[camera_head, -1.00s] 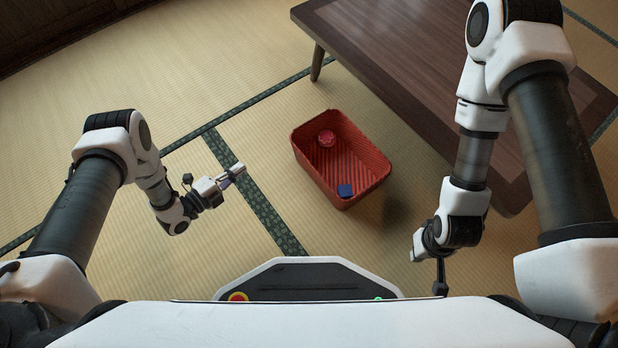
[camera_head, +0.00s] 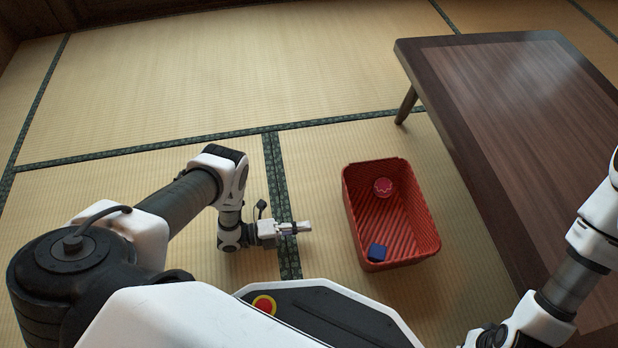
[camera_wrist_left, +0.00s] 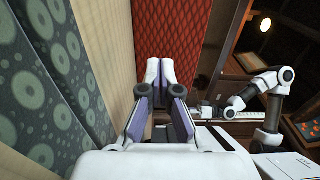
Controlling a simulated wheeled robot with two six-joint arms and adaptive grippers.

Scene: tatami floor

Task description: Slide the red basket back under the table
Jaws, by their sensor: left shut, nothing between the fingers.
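The red basket (camera_head: 402,222) stands on the tatami, clear of the table and just left of its long edge. A round red item (camera_head: 383,187) and a dark blue block (camera_head: 377,251) lie in it. The low dark-brown table (camera_head: 530,110) is at the right. My left gripper (camera_head: 306,227) is shut and empty, left of the basket and apart from it, pointing towards its side. In the left wrist view the shut fingertips (camera_wrist_left: 161,76) point at the basket's red ribbed wall (camera_wrist_left: 180,30). My right arm is at the lower right; its fingers are not clear.
Dark green tatami borders (camera_head: 275,165) cross the floor. Open tatami (camera_head: 270,75) lies beyond and to the left of the basket.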

